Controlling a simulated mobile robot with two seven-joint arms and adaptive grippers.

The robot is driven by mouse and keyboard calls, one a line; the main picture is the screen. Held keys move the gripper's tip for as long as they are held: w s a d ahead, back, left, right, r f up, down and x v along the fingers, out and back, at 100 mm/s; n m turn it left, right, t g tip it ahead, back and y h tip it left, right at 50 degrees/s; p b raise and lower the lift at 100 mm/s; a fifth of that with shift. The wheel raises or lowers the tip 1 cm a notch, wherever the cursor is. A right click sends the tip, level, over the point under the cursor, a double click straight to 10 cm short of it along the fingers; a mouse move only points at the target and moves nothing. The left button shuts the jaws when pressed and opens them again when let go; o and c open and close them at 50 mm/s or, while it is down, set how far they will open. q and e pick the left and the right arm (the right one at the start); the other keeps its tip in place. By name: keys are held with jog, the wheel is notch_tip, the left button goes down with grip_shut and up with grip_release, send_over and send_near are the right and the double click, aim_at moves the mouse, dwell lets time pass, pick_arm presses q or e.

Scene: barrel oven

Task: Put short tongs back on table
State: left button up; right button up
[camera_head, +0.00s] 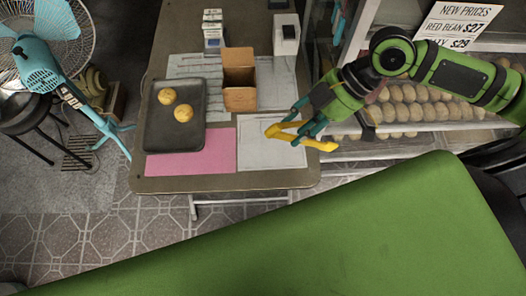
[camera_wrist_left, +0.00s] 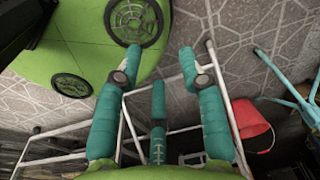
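The short tongs (camera_head: 320,145) are yellow and lie crosswise in my right gripper (camera_head: 303,127), over the right side of the table (camera_head: 220,183). The gripper is shut on them; how far they hang above the tabletop is hard to tell. One end of the tongs reaches past the table's right edge. My left gripper (camera_wrist_left: 160,62) shows only in the left wrist view. Its teal fingers are spread apart with nothing between them, and tiled floor shows beyond.
On the table are a dark tray (camera_head: 160,136) with two buns, an open cardboard box (camera_head: 239,98), a pink sheet (camera_head: 190,163) and white papers (camera_head: 255,150). Bread shelves (camera_head: 430,125) stand to the right. A red bucket (camera_wrist_left: 250,122) and white table legs (camera_wrist_left: 222,95) are near my left gripper.

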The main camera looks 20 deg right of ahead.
jog(key=shift+s+d+f, duration=0.55)
jog(key=shift+s+f, duration=0.25)
jog(key=shift+s, duration=0.05)
jog(key=shift+f+n, duration=0.2)
jog(key=shift+n, duration=0.1)
pick_arm(q)
jog(key=r+p, duration=0.3)
jog(key=shift+d, duration=0.3)
pick_arm(e)
jog(key=w+a+f, duration=0.8)
jog(key=f, duration=0.3)
jog(key=shift+a, duration=0.25)
pick_arm(q)
jog(key=shift+w, duration=0.1)
